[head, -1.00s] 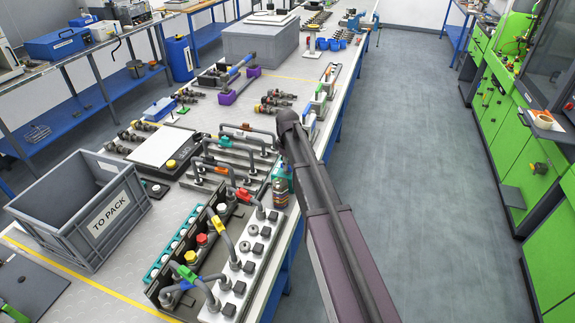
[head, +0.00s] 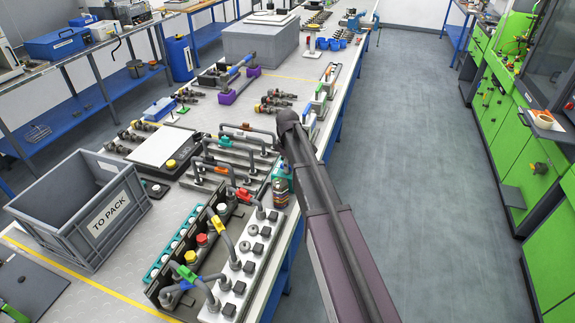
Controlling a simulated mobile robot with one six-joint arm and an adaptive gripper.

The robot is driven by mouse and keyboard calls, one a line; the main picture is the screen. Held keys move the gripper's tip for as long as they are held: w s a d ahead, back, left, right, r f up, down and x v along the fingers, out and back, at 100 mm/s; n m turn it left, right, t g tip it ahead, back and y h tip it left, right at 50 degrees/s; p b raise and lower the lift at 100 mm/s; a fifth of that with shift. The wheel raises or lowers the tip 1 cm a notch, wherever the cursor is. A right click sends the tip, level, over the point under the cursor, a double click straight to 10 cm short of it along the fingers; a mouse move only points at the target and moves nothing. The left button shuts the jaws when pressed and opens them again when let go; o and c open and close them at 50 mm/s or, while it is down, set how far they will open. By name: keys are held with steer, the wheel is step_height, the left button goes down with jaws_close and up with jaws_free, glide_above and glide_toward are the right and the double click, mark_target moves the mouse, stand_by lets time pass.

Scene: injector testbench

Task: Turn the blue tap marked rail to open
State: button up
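I cannot make out a tap with a readable "rail" marking; any such label is too small to read. A bluish part (head: 238,68) lies along a dark bar on purple blocks, towards the back of the bench. My arm comes in from the bottom right and ends in view at a dark rounded joint above the bench's right edge. My gripper is not in view, so its place relative to any tap is hidden.
A grey crate marked TO PACK (head: 105,222) stands at the left of the bench. A block with bent pipes and coloured taps (head: 225,250) is at the front. More pipes and fittings (head: 240,150) stand behind it. The floor aisle (head: 420,150) on the right is clear.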

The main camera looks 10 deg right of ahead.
steer(key=shift+w+m, duration=0.1)
steer(key=shift+m, duration=0.3)
stand_by(0.3)
steer(key=shift+m, duration=1.5)
steer(key=m, duration=0.4)
steer(key=shift+m, duration=0.4)
steer(key=m, duration=0.9)
step_height(320, 180, up, 14)
steer(key=p, duration=1.4)
steer(key=s+f+n+b, duration=0.1)
steer(key=s+f+b, duration=0.3)
steer(key=s, duration=0.4)
steer(key=s+f+n+b, duration=0.2)
steer(key=s+f+b, duration=0.2)
steer(key=s, duration=0.5)
steer(key=s+f+n+b, duration=0.2)
steer(key=s+f+b, duration=0.2)
steer(key=s, duration=0.5)
steer(key=shift+d+f, duration=0.1)
